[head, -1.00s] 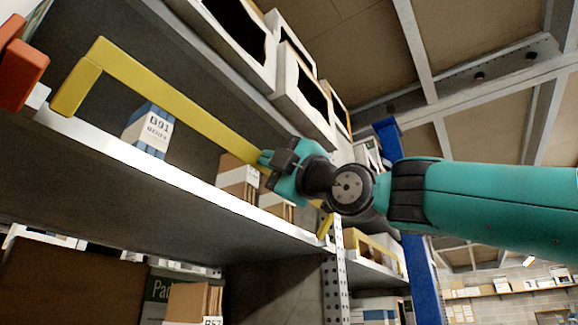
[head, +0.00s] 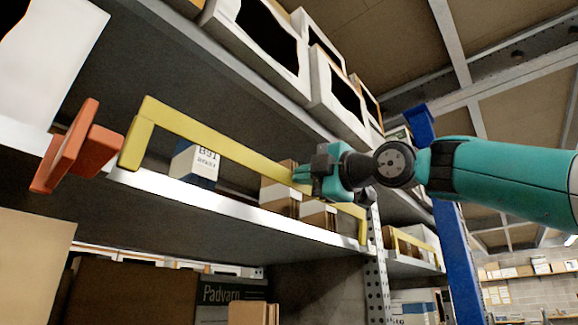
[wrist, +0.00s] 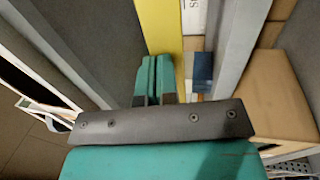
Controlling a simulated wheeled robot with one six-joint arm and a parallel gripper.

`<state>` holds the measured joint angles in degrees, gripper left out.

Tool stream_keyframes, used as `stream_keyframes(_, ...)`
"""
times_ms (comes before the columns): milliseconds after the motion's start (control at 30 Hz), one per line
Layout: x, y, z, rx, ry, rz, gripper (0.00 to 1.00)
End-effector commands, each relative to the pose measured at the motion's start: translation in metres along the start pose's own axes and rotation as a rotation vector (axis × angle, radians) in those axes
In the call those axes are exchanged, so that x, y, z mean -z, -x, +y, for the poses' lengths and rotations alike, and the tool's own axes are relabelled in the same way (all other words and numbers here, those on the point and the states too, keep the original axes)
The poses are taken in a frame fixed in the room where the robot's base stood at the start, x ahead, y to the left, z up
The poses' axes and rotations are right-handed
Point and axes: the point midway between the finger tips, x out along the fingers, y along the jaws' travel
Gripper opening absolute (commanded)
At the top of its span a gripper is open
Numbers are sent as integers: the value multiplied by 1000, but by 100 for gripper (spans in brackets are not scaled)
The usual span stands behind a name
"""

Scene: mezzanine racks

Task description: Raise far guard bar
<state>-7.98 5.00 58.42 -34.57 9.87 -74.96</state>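A long yellow guard bar (head: 220,147) with bent ends runs along the front of the shelf, above its white edge. A second, smaller yellow bar (head: 413,243) shows on the bay beyond the perforated post. My gripper (head: 303,173) is at the right half of the longer bar and covers part of it. In the wrist view, the teal fingers (wrist: 155,75) lie side by side with almost no gap, and the yellow bar (wrist: 160,25) passes behind their tips. Whether they touch it is unclear.
Boxes, among them a labelled one (head: 195,163), stand on the shelf behind the bar. An orange bracket (head: 77,150) sticks out at the left end. White bins (head: 262,40) fill the shelf above. A blue post (head: 455,250) stands at the right.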

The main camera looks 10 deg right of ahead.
Motion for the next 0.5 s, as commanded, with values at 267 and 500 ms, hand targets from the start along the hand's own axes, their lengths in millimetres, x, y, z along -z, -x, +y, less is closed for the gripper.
stream_keyframes(267, 0, -11, 2, -1, 0, -1, 0)
stream_keyframes(500, 0, -18, 3, -2, 0, 1, 0)
